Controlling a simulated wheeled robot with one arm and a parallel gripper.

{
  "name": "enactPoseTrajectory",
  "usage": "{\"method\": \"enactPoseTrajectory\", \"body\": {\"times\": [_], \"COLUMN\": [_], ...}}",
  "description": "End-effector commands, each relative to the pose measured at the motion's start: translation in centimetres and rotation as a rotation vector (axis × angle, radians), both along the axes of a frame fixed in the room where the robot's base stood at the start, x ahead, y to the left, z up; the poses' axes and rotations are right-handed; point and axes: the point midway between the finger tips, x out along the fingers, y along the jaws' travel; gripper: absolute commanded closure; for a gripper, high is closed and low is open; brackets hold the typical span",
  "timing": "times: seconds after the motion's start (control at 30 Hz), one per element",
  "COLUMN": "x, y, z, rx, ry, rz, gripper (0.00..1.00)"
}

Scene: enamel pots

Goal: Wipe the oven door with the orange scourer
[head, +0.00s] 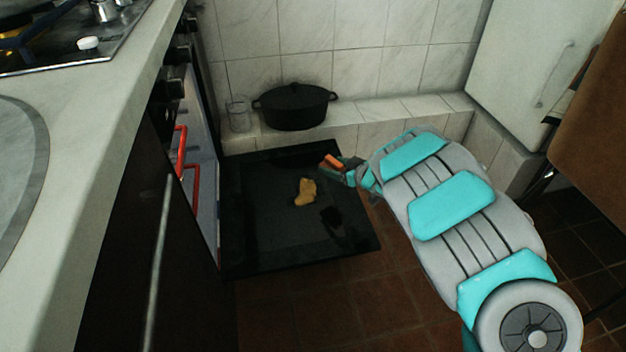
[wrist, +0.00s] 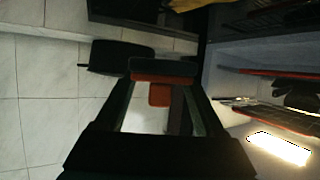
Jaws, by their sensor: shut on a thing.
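The oven door (head: 260,235) is folded down flat and is black and glossy. A yellow-brown patch (head: 305,191) and a dark patch (head: 332,217) lie on it. The orange scourer (head: 333,161) is at the tip of my gripper (head: 341,168), near the door's far right corner; I cannot tell whether it touches the door. In the wrist view my gripper (wrist: 162,75) is shut on the scourer (wrist: 160,94), and its fingers partly hide it. The door's dark edge (wrist: 135,14) and part of the yellow-brown patch (wrist: 189,4) show at the top there.
A black lidded pot (head: 294,106) and a glass jar (head: 239,116) stand on the tiled ledge (head: 400,112) behind the door. The open oven with red-edged racks (head: 181,152) is to the left, below the worktop (head: 112,125). A white cabinet (head: 540,55) stands at the right.

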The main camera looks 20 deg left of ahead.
Motion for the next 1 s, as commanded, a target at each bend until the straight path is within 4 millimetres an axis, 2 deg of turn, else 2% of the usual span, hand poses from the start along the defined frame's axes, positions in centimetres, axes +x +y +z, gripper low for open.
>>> {"method": "enactPoseTrajectory", "body": {"times": [0.1,0.3,0.57,1.0], "x": [-2.4,-4.7,-5.0,-4.9], "y": [2.9,5.1,5.2,5.1], "z": [-1.7,-3.0,-4.1,-8.4], "rx": [-0.001,-0.005,-0.007,-0.007], "ry": [-0.001,-0.004,-0.004,-0.004], "rz": [0.132,0.242,0.253,0.251], "gripper": [0.83,0.83,0.83,0.83]}}
